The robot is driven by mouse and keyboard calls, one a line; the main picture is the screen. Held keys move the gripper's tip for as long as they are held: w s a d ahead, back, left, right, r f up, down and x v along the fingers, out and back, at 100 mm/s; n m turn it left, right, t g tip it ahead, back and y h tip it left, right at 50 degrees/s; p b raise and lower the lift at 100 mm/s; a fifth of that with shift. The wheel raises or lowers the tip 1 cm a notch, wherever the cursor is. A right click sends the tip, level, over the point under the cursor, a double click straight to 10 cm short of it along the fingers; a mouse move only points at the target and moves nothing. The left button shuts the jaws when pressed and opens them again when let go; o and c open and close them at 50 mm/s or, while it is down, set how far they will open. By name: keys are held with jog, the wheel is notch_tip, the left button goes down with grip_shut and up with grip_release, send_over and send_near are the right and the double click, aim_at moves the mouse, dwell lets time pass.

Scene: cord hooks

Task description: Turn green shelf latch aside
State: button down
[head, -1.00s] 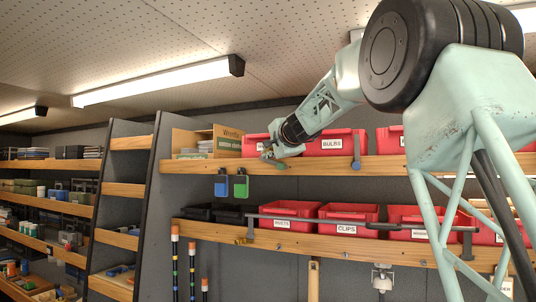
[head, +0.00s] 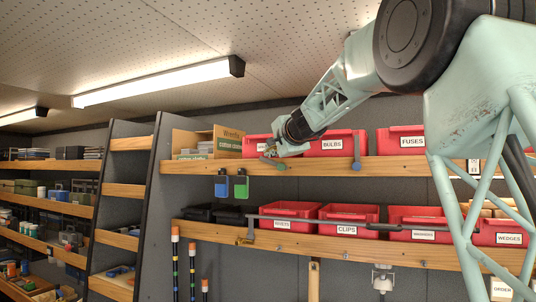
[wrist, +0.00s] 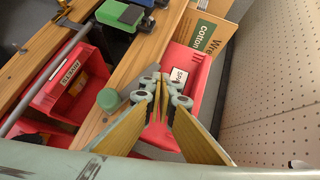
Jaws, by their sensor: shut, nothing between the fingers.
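The green latch (head: 281,167) is on the front edge of the upper wooden shelf. Its round green pivot knob (wrist: 108,99) shows in the wrist view, left of my fingers. Its grey arm lies tilted, pointing left and slightly up from the knob in the head view, nearly along the shelf edge. My gripper (head: 272,150) is shut and empty, just above the latch in front of a red bin. In the wrist view my fingertips (wrist: 160,82) are close to the grey arm's side; I cannot tell if they touch it.
A blue latch (head: 356,152) stands upright farther right, before the BULBS bin (head: 335,143). Blue (head: 221,186) and green (head: 240,187) tags hang below the shelf at left. A cardboard box (head: 227,143) stands left of the bins. A grey bar (head: 350,222) crosses the lower shelf's bins.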

jog(key=v, duration=0.9)
dwell(0.3)
jog(key=shift+r, duration=0.1)
